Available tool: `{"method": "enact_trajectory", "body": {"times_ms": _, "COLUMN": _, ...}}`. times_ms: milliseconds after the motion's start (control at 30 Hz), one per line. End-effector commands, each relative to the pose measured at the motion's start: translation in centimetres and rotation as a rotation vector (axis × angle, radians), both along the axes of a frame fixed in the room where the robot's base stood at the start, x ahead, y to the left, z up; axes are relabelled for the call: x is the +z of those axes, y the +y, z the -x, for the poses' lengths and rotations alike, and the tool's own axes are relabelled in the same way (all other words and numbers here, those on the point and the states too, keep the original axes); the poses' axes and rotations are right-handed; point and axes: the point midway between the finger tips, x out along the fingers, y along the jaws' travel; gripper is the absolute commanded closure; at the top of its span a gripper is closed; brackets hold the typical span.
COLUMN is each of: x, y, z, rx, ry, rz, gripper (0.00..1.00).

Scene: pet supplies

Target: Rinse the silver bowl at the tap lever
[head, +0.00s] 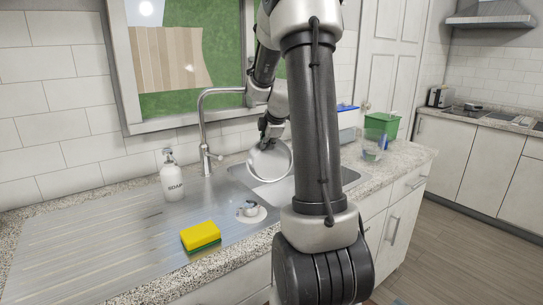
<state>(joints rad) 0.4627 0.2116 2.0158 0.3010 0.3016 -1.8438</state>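The silver bowl (270,163) hangs tilted over the sink basin (272,190), with its round opening partly turned towards the camera. My gripper (268,139) is at the bowl's upper rim and appears shut on it. My arm hides the bowl's right edge and part of the basin. The tall grey tap (202,120) stands behind the sink, left of the bowl, with its spout arching right above the bowl. The tap lever (216,156) sticks out low on the tap's right side, left of the bowl. I cannot make out any running water.
A white soap bottle (171,176) stands left of the tap. A yellow and green sponge (200,236) lies on the steel drainboard (110,235), near a small object on a white disc (249,211). A green bin (381,126) stands on the counter at right. The drainboard's left is clear.

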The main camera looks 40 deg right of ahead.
Motion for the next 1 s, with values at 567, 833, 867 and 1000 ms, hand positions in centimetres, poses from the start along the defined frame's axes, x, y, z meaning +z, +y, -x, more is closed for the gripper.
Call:
{"method": "enact_trajectory", "body": {"times_ms": 567, "x": 2.7, "y": 2.5, "z": 2.1, "rx": 0.003, "ry": -0.002, "rz": 0.002, "gripper": 1.00}}
{"method": "enact_trajectory", "body": {"times_ms": 833, "x": 4.0, "y": 3.8, "z": 3.2, "rx": 0.001, "ry": -0.001, "rz": 0.001, "gripper": 1.00}}
{"method": "enact_trajectory", "body": {"times_ms": 867, "x": 4.0, "y": 3.8, "z": 3.2, "rx": 0.000, "ry": -0.001, "rz": 0.000, "gripper": 1.00}}
{"method": "enact_trajectory", "body": {"times_ms": 1000, "x": 4.0, "y": 3.8, "z": 3.2, "rx": 0.000, "ry": 0.000, "rz": 0.000, "gripper": 1.00}}
